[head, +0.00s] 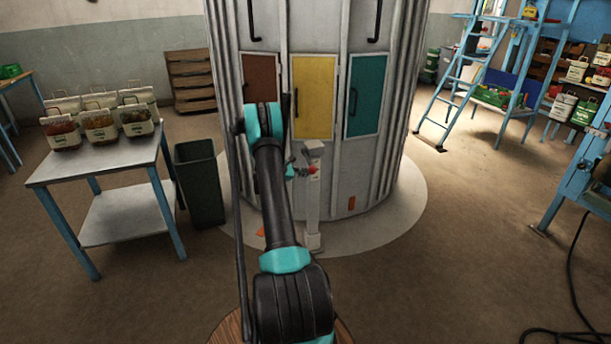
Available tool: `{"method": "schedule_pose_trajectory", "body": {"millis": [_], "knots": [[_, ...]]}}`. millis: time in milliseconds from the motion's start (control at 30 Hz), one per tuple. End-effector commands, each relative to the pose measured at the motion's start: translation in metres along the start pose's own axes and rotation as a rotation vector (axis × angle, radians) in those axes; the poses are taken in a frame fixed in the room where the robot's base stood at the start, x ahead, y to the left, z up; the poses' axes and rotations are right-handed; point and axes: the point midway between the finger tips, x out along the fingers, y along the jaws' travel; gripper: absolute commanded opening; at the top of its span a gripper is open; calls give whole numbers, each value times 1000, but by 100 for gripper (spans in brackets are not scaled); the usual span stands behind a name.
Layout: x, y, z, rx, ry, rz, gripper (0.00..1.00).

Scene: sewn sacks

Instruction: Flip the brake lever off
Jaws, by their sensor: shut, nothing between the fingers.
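A narrow grey post (312,205) stands in front of a large round ribbed cabinet. A small lever with a red knob (313,169) sits on the post's upper part; it looks like the brake lever. Its exact tilt is too small to read. My gripper (300,167) is just left of the red knob, beyond my arm and partly hidden by it. It is shut with nothing held. I cannot tell whether it touches the lever or the post.
The ribbed cabinet (415,60) has brown, yellow and teal panels and stands on a pale round floor patch. A metal table (95,164) with several sacks and a dark bin (200,183) are at left. A blue ladder (462,75) is at right. Floor between is clear.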

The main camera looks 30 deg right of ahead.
Motion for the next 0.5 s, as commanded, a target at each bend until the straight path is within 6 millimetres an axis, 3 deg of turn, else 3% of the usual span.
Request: {"method": "schedule_pose_trajectory", "body": {"millis": [500], "knots": [[-23,11,42,-359,-1,-203,0]]}}
